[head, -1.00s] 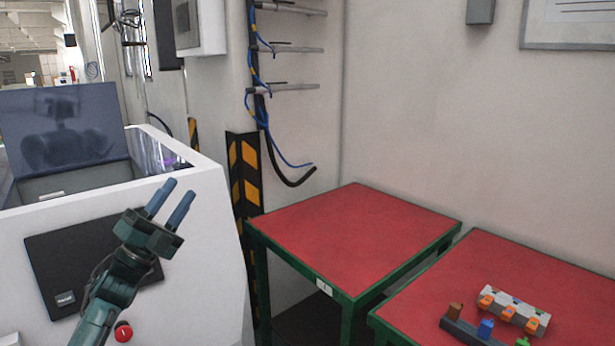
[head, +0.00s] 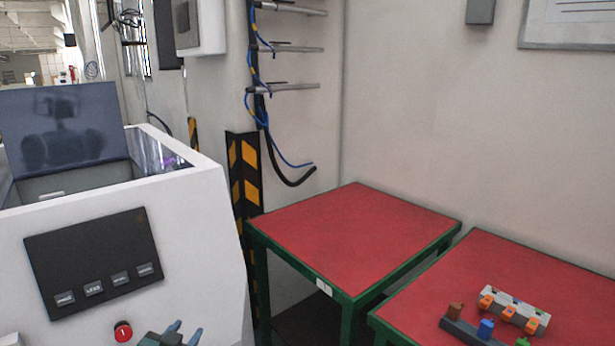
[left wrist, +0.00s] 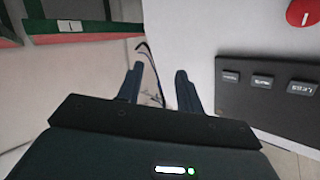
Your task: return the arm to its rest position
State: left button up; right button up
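My left gripper (head: 184,334) shows only its fingertips at the bottom edge of the head view, in front of the white machine (head: 205,235). In the left wrist view its two fingers (left wrist: 160,85) are spread apart with nothing between them. The gripper is beside the machine's panel and touches nothing that I can see. Most of my left arm is below the head view. My right gripper is not in view.
The machine has a black button panel (head: 95,262), a red knob (head: 123,331) and a raised dark lid (head: 65,135). Red-topped tables (head: 355,235) stand to the right. A grey block with orange parts (head: 513,309) lies on the nearer one.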

pick_arm(q)
jog(key=s+d+f+g+h, duration=0.1)
jog(key=s+d+f, duration=0.2)
jog(key=s, duration=0.6)
jog(key=s+d+f+g, duration=0.1)
jog(key=s+d+f, duration=0.2)
jog(key=s, duration=0.6)
jog(key=s+d+f+g+h, duration=0.1)
jog(key=s+d+f, duration=0.3)
jog(key=s, duration=0.5)
jog(key=shift+s+d+n+g+h, duration=0.35)
jog(key=shift+d+g, duration=0.25)
jog(key=shift+d, duration=0.4)
jog(key=shift+s+a, duration=0.1)
